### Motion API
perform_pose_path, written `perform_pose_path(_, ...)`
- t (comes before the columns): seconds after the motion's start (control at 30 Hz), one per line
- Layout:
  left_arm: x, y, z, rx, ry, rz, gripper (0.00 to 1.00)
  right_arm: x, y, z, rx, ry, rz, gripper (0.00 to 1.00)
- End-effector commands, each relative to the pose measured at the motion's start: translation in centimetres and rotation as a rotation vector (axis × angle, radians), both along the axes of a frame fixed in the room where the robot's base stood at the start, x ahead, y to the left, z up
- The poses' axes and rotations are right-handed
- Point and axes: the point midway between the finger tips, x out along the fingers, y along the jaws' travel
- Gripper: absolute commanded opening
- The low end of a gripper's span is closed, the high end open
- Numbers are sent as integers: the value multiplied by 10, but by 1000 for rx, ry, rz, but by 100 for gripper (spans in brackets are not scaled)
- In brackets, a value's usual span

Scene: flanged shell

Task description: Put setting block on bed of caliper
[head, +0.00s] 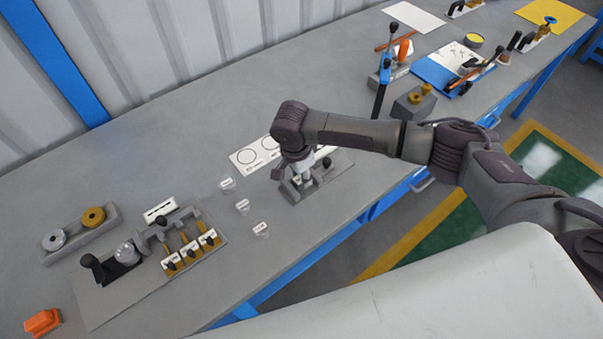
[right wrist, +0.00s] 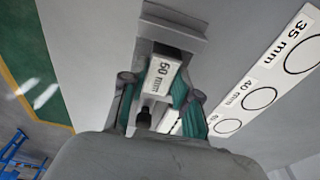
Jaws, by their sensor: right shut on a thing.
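My right gripper (head: 302,176) points down over a small grey fixture (head: 328,184) near the front edge of the bench; this looks like the caliper with its bed. In the right wrist view my right gripper (right wrist: 160,98) is shut on a white-faced setting block (right wrist: 162,75) marked "50 mm", between its green pads. A grey stepped part of the fixture (right wrist: 170,32) is just beyond the block. I cannot tell whether the block touches the bed. In the head view the gripper mostly hides the block. My left gripper is not in view.
A white card with circles (head: 255,154) lies behind the fixture. Several small clear tagged pieces, one at the front (head: 260,229), stand to its left. A grey plate with yellow pins and black knobs (head: 150,260) is further left. A blue-handled tool (head: 384,75) stands at the back right.

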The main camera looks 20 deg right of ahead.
Motion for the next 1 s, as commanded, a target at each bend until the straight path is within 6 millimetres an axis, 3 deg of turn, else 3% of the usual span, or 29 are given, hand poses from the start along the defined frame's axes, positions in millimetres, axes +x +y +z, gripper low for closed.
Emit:
perform_pose_path(0.03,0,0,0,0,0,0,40,0,0,-1,1,1,0,34)
perform_pose_path(0.17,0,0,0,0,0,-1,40,0,0,-1,1,1,0,56)
perform_pose_path(0.57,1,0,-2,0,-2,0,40,0,1,6,0,-1,1,56)
perform_pose_path(0.67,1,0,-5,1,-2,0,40,0,3,19,2,-1,1,56)
perform_pose_path(1.0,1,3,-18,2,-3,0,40,-3,11,90,3,-3,0,56)
